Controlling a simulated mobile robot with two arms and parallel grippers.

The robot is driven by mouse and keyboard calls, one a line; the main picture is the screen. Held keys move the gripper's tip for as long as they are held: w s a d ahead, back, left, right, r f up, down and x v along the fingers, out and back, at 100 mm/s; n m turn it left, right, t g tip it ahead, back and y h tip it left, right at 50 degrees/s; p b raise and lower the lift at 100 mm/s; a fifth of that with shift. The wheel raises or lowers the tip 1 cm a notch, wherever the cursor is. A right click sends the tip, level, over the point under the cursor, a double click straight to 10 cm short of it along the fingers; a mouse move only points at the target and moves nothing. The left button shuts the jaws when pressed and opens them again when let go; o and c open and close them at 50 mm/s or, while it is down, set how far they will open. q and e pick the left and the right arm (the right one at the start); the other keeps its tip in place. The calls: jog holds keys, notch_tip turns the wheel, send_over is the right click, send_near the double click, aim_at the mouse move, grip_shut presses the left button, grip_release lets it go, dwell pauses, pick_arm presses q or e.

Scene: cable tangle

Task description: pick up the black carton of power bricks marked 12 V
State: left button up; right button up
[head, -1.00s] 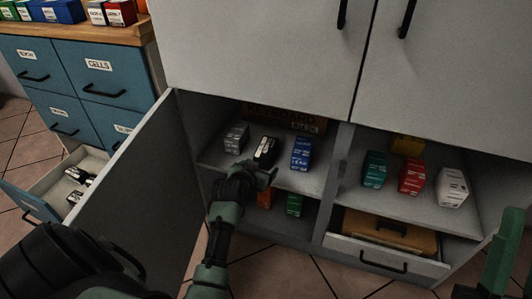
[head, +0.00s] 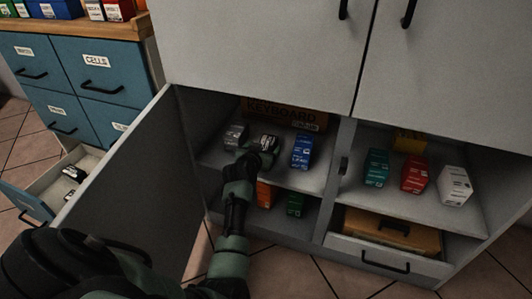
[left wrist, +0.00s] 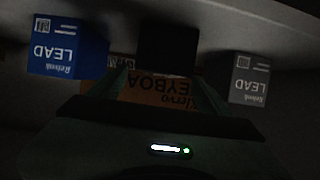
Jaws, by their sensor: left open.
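The black carton (head: 269,139) stands on the upper shelf of the open left cabinet bay, between a grey carton and a blue carton. My left gripper (head: 262,152) is in front of it and hides its lower part. In the left wrist view, which is upside down and dim, the black carton (left wrist: 167,48) is a dark block straight ahead of the open left gripper (left wrist: 163,85), in line with the gap between its fingers. I cannot tell whether the fingers touch it, and its 12 V marking is not readable. My right gripper is out of view.
The grey carton (head: 236,137) and blue carton (head: 302,151) stand close on either side. A keyboard box (head: 286,112) lies behind. The open cabinet door (head: 125,175) is left of my arm; the divider (head: 341,170) is to the right. Orange and green cartons (head: 295,204) stand below.

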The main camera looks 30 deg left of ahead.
aim_at(266, 144)
pick_arm(q)
jog(key=b+x, duration=0.2)
jog(key=x, duration=0.1)
jog(key=shift+s+f, duration=0.1)
jog(key=shift+f, duration=0.05)
jog(key=shift+w+a+f, duration=0.1)
jog(key=shift+w+a, duration=0.05)
jog(key=shift+w, duration=0.25)
grip_shut()
jog(key=shift+r, duration=0.25)
